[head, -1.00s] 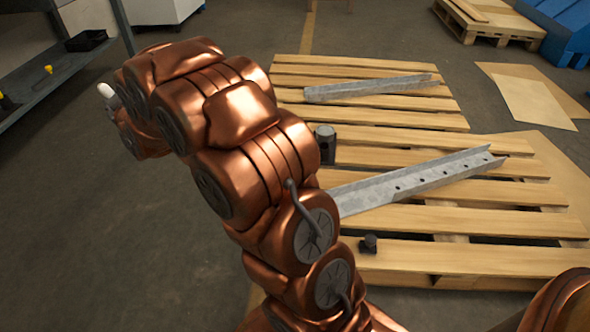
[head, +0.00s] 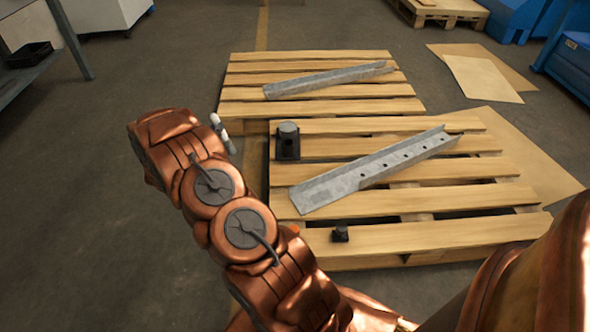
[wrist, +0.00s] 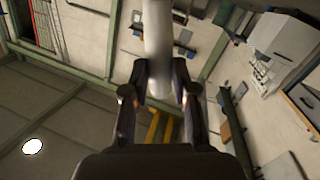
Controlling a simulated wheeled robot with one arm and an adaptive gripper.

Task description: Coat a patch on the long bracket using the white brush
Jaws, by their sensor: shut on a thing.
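My gripper (wrist: 160,78) is shut on a white rounded shaft, the white brush (wrist: 157,35), whose far end runs out of the top of the wrist view. In the head view a white piece, seemingly the same brush (head: 222,133), shows beside my arm, left of the pallets and apart from them; my fingers are hidden there. The near grey bracket (head: 375,170), with a row of holes, lies diagonally on the front pallet and looks the longer. Another grey bracket (head: 330,80) lies on the back pallet. No coated patch can be made out on either.
A dark block with a round top (head: 288,142) and a small dark block (head: 340,233) stand on the front pallet (head: 420,200). The back pallet (head: 240,75) is behind it. Cardboard sheets (head: 480,78) lie at right. Open floor (head: 110,120) is at left.

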